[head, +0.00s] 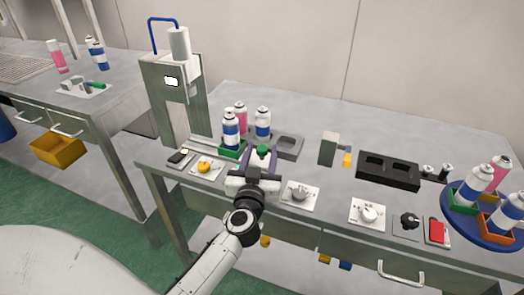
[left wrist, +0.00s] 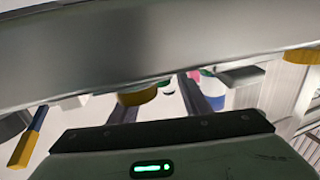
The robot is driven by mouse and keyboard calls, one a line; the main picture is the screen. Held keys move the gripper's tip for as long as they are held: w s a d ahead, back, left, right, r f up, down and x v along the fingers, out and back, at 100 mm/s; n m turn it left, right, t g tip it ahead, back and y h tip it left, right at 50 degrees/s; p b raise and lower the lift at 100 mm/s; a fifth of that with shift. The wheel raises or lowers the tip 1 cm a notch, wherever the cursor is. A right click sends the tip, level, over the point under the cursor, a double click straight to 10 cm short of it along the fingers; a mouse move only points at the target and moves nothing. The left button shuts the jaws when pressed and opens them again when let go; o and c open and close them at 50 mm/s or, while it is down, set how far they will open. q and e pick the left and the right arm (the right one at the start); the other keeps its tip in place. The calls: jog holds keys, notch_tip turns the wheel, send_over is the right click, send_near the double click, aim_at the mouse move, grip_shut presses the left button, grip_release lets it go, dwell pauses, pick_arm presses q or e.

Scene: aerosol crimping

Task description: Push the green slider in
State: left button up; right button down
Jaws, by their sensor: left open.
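A small green piece (head: 263,150), which may be the green slider, shows at the fingertips of my left gripper (head: 260,160). A sliver of green (left wrist: 163,84) also shows between the fingers in the left wrist view, mostly hidden. My left gripper is open, reaching over the front edge of the table; I cannot tell whether it touches the green piece. Just left of it, a green holder (head: 232,153) carries a blue-and-white can (head: 231,130). My right gripper is not in view.
A grey press (head: 165,85) stands behind on the left. A yellow knob plate (head: 206,167) and a dial plate (head: 301,195) flank the gripper. Pink (head: 242,118) and blue-white (head: 262,122) cans stand just behind. A grey ledge (left wrist: 150,40) fills the upper left wrist view.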

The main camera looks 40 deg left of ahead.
pick_arm(q)
jog(key=shift+x, duration=0.8)
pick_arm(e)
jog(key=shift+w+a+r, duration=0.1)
